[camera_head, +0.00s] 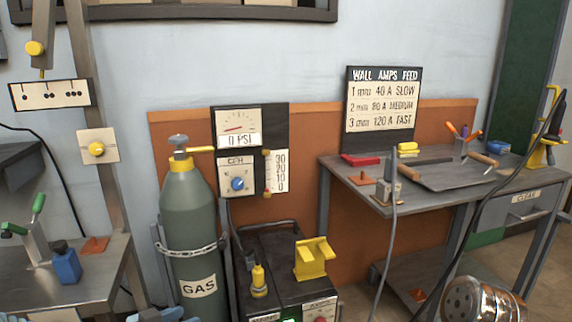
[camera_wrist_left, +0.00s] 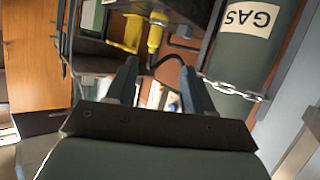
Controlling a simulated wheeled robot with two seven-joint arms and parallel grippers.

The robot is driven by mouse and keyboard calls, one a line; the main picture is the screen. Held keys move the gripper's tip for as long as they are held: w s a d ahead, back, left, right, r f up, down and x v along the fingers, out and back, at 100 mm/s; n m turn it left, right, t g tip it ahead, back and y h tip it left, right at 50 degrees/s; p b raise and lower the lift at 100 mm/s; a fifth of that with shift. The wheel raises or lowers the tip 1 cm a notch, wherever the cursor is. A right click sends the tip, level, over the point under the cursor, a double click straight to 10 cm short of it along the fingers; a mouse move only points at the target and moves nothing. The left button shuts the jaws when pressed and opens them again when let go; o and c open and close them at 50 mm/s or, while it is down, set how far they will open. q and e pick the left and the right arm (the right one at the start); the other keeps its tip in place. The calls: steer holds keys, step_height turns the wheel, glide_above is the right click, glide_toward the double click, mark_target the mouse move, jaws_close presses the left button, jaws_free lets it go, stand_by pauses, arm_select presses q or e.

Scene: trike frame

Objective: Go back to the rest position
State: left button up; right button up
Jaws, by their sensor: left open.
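My left gripper (camera_wrist_left: 160,78) is open in the left wrist view, with a clear gap between its two fingers and nothing held. It points toward the welding machine (camera_head: 288,262), which has a yellow holder (camera_head: 313,258) and a small yellow torch-like piece (camera_head: 259,281) on top. Both also show beyond the fingers in the left wrist view, the yellow holder (camera_wrist_left: 122,30) and the yellow piece (camera_wrist_left: 156,36). In the head view only small dark blue parts at the lower left edge could be my left gripper. My right gripper is not in view.
A green gas cylinder (camera_head: 187,220) stands chained left of the machine, close to my left gripper's side (camera_wrist_left: 245,50). A left bench (camera_head: 80,285) holds clamps and a blue bottle. A right workbench (camera_head: 430,200) holds tools. Dark cables hang at right, near a shiny perforated metal part (camera_head: 480,302).

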arm_select(q)
steer(key=s+d+f+n+g+y, duration=0.25)
steer(key=s+d+f, duration=0.25)
steer(key=f, duration=0.7)
steer(key=s+d+f+n+g+y, duration=0.1)
steer(key=s+d+f+n+g, duration=0.3)
steer(key=f, duration=0.8)
steer(key=s+d+f+g, duration=0.1)
steer(key=s+f+g, duration=0.1)
steer(key=s, duration=0.3)
steer(key=s+d+f+n+g, duration=0.1)
steer(key=s+d+f+g, duration=0.1)
steer(key=s, duration=0.3)
steer(key=shift+s+d+f, duration=0.15)
steer(key=shift+d+f, duration=0.05)
steer(key=shift+f, duration=0.65)
